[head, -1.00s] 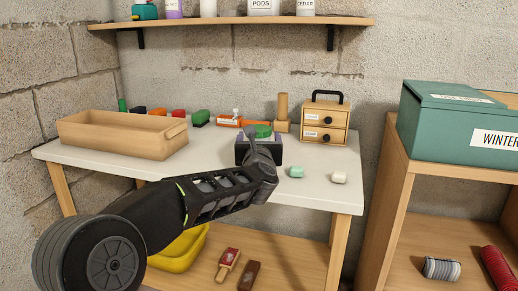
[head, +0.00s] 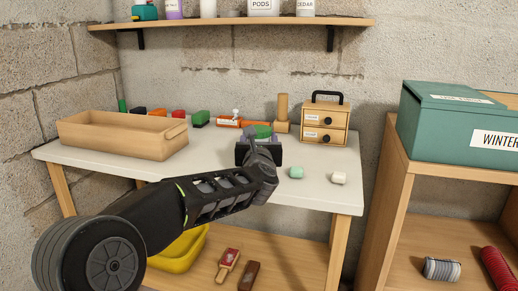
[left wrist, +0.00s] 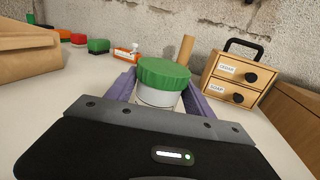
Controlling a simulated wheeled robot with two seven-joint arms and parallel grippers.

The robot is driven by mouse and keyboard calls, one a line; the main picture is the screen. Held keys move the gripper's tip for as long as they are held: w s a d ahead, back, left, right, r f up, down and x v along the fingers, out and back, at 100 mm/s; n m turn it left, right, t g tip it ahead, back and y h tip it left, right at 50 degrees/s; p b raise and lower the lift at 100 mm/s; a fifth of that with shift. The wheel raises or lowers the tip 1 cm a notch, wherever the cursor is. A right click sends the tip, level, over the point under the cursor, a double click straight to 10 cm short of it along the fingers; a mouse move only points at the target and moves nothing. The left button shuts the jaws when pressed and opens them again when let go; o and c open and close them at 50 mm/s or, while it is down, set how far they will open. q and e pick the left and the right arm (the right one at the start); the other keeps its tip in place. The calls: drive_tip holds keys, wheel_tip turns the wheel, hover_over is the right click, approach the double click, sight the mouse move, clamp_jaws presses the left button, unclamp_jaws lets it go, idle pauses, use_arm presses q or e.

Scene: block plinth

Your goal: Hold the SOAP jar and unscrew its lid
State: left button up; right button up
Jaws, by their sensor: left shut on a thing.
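A white jar (left wrist: 157,95) with a ridged green lid (left wrist: 163,73) stands upright in the left wrist view, near the middle of the white table. Its label does not show, so I cannot read whether it says SOAP. The lid also shows in the head view (head: 263,131), just above my left gripper. My left gripper (left wrist: 158,93) is shut on the jar, with its purple-grey fingers on either side of the body below the lid. The lid is on the jar. The gripper hides most of the jar in the head view. My right gripper is not in view.
A wooden drawer box (head: 325,122) and a wooden post (head: 282,112) stand behind and right. A wooden tray (head: 122,135) is at left. A pale green piece (head: 296,173) and a white piece (head: 339,178) lie right of the gripper. Several coloured items line the back.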

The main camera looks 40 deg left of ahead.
use_arm(q)
drive_tip(key=c, duration=0.5)
drive_tip(key=shift+r, duration=0.15)
wheel_tip(320, 180, up, 10)
drive_tip(key=p, duration=0.4)
drive_tip(key=shift+p, duration=0.35)
drive_tip(key=o, duration=0.8)
clamp_jaws()
